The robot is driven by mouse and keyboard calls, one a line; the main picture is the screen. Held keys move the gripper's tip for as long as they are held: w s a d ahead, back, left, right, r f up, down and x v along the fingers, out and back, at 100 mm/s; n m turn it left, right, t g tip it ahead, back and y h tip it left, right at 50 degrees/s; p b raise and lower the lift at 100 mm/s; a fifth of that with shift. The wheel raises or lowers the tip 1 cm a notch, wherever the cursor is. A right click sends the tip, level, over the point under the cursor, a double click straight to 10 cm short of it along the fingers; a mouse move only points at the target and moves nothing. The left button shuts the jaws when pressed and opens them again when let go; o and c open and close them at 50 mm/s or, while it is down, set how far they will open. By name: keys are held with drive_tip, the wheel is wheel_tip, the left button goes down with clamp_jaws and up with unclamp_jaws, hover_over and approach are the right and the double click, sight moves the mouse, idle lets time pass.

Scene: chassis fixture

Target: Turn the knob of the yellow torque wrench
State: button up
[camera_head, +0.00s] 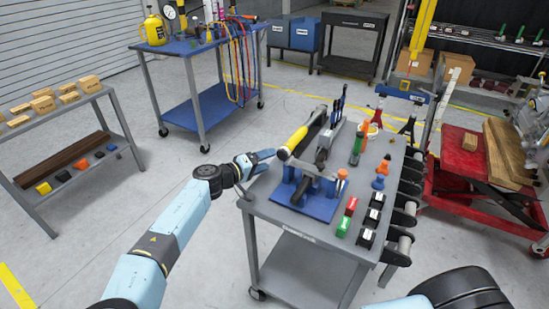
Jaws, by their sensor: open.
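The yellow torque wrench (296,138) lies tilted across the blue chassis fixture (320,207) on the grey cart. Its yellow handle points down toward the front left, and a rounded end, probably the knob, faces my arm. My gripper (270,161) is just left of that end, beyond the cart's left edge. It is open, with nothing visible between its fingers, and looks apart from the wrench. The far part of the wrench is hard to make out among the dark fixture parts.
The grey cart (300,228) also carries green, red and black blocks, orange pieces and a green-handled tool (357,148) right of the fixture. A blue cart (190,45) stands behind, a shelf (110,88) at left, and a red lift cart (458,150) at right.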

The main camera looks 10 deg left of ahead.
drive_tip(key=v, duration=0.7)
drive_tip(key=shift+s+a, duration=0.2)
drive_tip(key=shift+s, duration=0.05)
